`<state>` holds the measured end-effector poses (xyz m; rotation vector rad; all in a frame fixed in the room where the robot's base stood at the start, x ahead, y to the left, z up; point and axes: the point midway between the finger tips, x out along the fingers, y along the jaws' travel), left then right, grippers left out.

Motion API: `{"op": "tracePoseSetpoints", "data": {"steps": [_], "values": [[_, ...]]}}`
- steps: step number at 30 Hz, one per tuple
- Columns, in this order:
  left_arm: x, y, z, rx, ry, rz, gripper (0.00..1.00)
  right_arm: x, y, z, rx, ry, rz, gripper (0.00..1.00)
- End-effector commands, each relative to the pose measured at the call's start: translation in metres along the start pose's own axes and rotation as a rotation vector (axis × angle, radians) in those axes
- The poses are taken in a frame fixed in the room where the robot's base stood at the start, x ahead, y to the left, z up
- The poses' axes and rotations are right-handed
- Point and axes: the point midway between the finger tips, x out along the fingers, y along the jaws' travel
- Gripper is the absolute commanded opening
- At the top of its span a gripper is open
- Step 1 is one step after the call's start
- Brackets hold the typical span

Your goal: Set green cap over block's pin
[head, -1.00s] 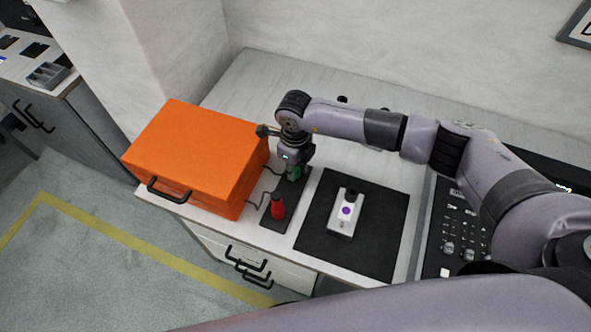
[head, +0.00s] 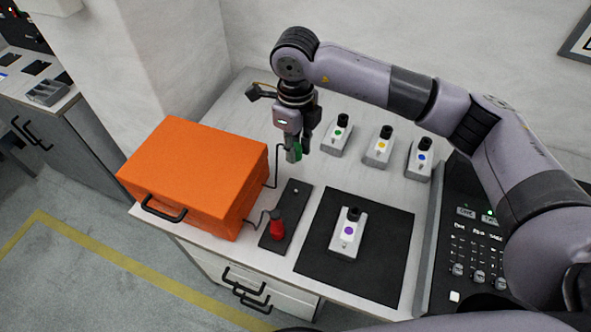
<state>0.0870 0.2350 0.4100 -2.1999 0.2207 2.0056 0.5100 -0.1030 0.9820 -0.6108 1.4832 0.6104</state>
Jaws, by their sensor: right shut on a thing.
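My right gripper (head: 299,148) is shut on the green cap (head: 293,153) and holds it above the black strip (head: 283,226). The cap is partly hidden by the fingers. A dark lead runs from the orange box towards it. Blocks with black tops show: one with a purple dot (head: 348,232) on the black mat (head: 384,247), and a row at the back with a green dot (head: 338,136), a yellow dot (head: 380,148) and a blue dot (head: 420,160). I cannot make out pins on them. My left gripper is not in view.
A red cap (head: 277,226) with its own lead stands on the strip; a small bare stud (head: 295,190) shows at its far end. The orange box (head: 200,170) stands left. A black control panel (head: 470,235) lies right. The table between strip and back row is clear.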

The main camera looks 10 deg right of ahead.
Motion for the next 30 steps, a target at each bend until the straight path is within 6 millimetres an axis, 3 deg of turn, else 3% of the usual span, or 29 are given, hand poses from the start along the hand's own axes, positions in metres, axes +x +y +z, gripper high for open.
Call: {"op": "tracePoseSetpoints", "data": {"steps": [3,9,30], "values": [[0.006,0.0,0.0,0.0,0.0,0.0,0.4,-0.021,0.0,0.001,0.0,-0.003,-0.003,0.0],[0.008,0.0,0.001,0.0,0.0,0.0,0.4,-0.042,0.0,0.0,-0.001,-0.002,0.0,0.0],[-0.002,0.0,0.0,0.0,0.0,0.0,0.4,-0.073,0.0,0.0,0.0,-0.001,0.0,0.0]]}}
